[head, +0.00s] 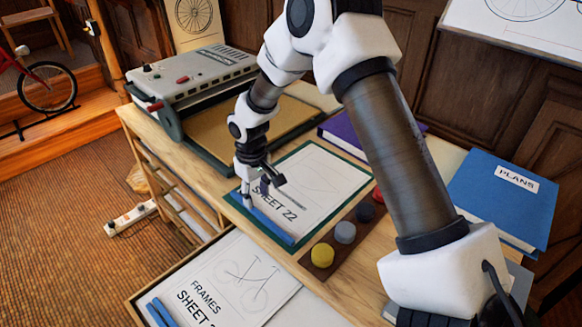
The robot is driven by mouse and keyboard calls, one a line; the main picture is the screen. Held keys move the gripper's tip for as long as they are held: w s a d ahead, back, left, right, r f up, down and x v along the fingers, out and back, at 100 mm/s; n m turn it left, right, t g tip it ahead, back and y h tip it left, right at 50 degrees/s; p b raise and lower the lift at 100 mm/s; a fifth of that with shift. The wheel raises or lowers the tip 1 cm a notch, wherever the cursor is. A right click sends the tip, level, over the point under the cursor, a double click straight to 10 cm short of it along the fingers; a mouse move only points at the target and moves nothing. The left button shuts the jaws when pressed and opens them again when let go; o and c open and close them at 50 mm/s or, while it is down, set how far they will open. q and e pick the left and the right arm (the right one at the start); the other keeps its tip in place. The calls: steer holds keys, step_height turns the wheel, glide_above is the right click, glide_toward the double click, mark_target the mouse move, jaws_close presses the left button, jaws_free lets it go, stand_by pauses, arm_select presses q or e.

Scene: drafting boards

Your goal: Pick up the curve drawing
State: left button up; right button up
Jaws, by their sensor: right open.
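A white sheet marked "SHEET 22" (325,172) lies on a green-edged board on the wooden bench. It bears faint line work, partly hidden, and I cannot tell for sure that it is the curve drawing. A blue strip (268,226) lies along the board's near-left edge. My right gripper (262,190) is open, pointing down over the left part of the sheet close to the blue strip. I cannot tell whether its fingers touch the sheet. My left gripper is not in view.
A "FRAMES" bicycle sheet (238,280) lies lower in front. Yellow (322,255), grey (345,232) and dark round pieces sit on a brown strip beside the board. A grey machine (200,88) stands behind left; a blue "PLANS" binder (500,200) lies right, a purple one (345,138) behind.

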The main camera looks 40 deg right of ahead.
mark_target(260, 214)
steer(key=f, duration=0.5)
steer(key=shift+s+f+p, duration=0.15)
steer(key=shift+s+p, duration=0.15)
steer(key=shift+s, duration=0.05)
steer(key=shift+w+f, duration=0.1)
steer(key=shift+f, duration=0.35)
steer(key=shift+r, duration=0.1)
jaws_close()
